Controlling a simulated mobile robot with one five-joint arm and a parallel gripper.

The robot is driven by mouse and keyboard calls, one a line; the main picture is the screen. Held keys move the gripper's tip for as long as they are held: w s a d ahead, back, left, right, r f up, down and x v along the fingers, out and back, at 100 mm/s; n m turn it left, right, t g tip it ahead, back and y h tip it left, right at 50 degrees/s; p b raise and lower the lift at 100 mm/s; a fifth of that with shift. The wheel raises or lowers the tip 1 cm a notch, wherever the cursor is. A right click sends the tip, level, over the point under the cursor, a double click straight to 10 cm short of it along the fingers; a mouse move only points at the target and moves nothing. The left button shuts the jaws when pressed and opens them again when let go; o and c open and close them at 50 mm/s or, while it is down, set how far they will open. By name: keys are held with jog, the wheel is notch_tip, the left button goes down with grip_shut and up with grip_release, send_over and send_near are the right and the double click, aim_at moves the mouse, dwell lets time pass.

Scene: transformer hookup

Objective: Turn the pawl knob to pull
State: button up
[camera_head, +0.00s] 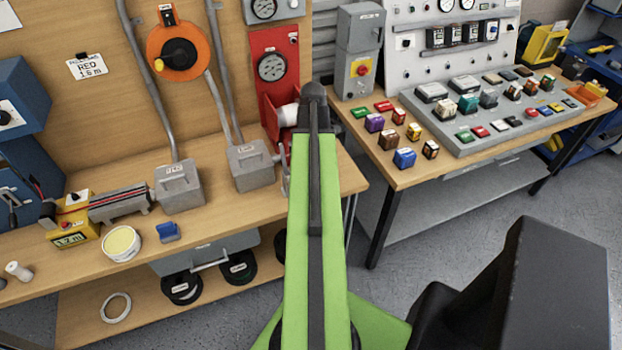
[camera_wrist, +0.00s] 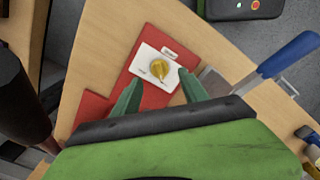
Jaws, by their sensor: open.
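In the wrist view, a yellow knob (camera_wrist: 158,70) sits on a white plate (camera_wrist: 150,61) with small dark marks too blurred to read. The plate lies on a red body (camera_wrist: 123,80) on the wooden surface. My gripper (camera_wrist: 162,88) is open, with its two green fingers apart near the plate's lower edge. The knob is between and just beyond the fingertips, and nothing is held. I cannot tell whether a finger touches the plate. In the head view my green arm hides the gripper, and I cannot make out the knob.
In the wrist view, a blue-handled tool (camera_wrist: 288,54) lies right of the plate, and a dark cylinder (camera_wrist: 22,85) stands at left. In the head view, a red dial box (camera_head: 271,65) is on the left bench's back panel. The right table (camera_head: 400,174) holds several coloured blocks.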

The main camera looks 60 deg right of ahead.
notch_tip(320, 180, down, 4)
jog(key=shift+r+b, duration=0.1)
jog(key=shift+b, duration=1.1)
jog(key=shift+r, duration=0.1)
